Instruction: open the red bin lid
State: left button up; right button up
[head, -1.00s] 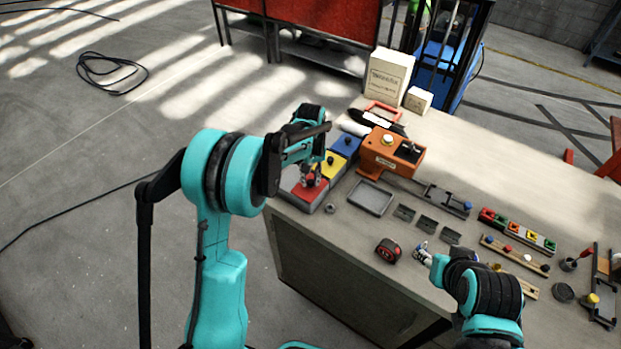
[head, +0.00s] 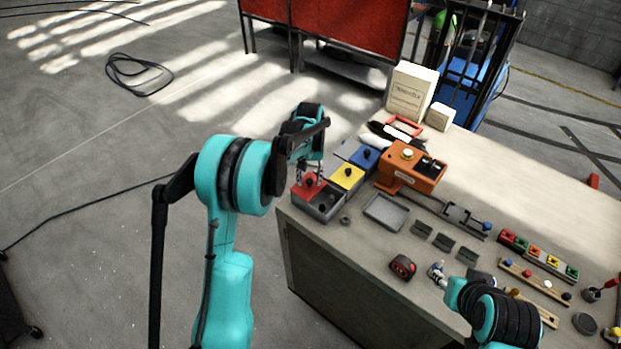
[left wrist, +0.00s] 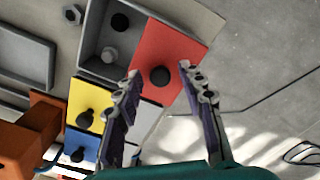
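The red lid (head: 306,188) is a flat panel with a black knob. It lies shifted to one side of its grey bin (head: 325,215), leaving part of the bin open. In the left wrist view the red lid (left wrist: 178,52) shows beside the open grey compartment (left wrist: 100,66), which holds a grey bolt-like part and a dark round part. My left gripper (head: 308,180) is over the red lid. Its fingers (left wrist: 160,70) are apart, with the knob between them in the picture and gaps on both sides. My right gripper (head: 437,272) is low over the table; its fingers are too small to judge.
Bins with a yellow lid (head: 347,176) and a blue lid (head: 364,157) stand behind the red one. An orange machine (head: 410,168), a grey tray (head: 386,212) and a tape measure (head: 402,267) are to the right.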

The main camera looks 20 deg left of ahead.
aim_at(309, 183)
pick_arm(q)
notch_tip(309, 183, up, 12)
dwell(0.7)
dwell(0.4)
jog(key=s+d+m+t+b, duration=0.25)
jog(key=s+b, duration=0.35)
jog(key=s, duration=0.8)
jog(key=s+d+f+t+b, duration=0.1)
jog(key=s+f+t+b, duration=0.1)
jog(key=s+f, duration=0.3)
jog(key=s+d+f+m+t+b, duration=0.1)
jog(key=s+f+b, duration=0.3)
jog(key=s, duration=0.5)
notch_tip(309, 183, down, 2)
jog(key=shift+d+f+t, duration=0.1)
jog(key=shift+d+t, duration=0.5)
jog(key=shift+t, duration=0.25)
